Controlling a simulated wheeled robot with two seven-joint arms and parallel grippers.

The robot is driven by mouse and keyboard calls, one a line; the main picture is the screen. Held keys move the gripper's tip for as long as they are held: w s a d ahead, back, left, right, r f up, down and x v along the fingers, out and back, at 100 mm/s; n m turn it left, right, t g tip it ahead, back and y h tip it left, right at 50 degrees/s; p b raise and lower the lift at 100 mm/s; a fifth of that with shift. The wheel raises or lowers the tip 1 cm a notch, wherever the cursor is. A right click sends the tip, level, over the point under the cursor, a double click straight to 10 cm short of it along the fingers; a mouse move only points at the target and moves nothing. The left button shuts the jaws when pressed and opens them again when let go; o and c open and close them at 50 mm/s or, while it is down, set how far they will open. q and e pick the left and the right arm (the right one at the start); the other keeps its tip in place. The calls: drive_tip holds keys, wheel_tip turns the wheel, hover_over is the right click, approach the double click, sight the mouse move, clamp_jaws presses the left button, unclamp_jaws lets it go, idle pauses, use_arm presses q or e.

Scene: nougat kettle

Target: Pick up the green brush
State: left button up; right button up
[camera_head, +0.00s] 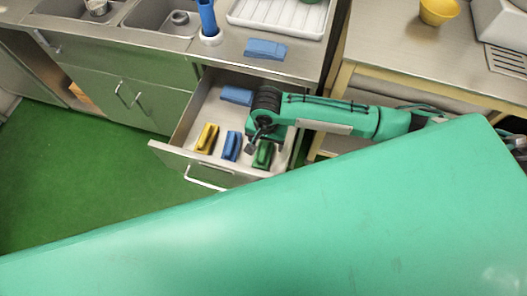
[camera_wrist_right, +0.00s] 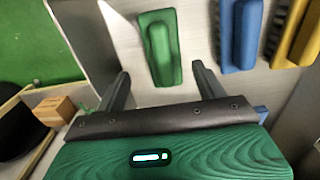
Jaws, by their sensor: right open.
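The green brush (camera_head: 263,154) lies in the open drawer at its right end, partly hidden by my right gripper in the head view. In the right wrist view the green brush (camera_wrist_right: 160,47) lies on the drawer floor, beyond the fingertips and between their lines. My right gripper (camera_head: 255,143) is over the drawer, beside and partly above the brush. In the wrist view its two fingers (camera_wrist_right: 162,78) are spread apart with nothing between them. My left gripper is not in view.
A blue brush (camera_head: 231,146) and a yellow brush (camera_head: 207,138) lie left of the green one in the drawer (camera_head: 180,152). Another blue item (camera_head: 237,95) lies further back. The drawer walls stand close around. A blue item (camera_head: 265,49) lies on the counter above.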

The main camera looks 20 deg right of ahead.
sight(264, 148)
drive_tip(key=f, duration=0.5)
drive_tip(key=shift+a+f+p, duration=0.3)
drive_tip(key=shift+a+p, duration=0.1)
drive_tip(key=shift+c, duration=0.2)
drive_tip(key=c, duration=1.1)
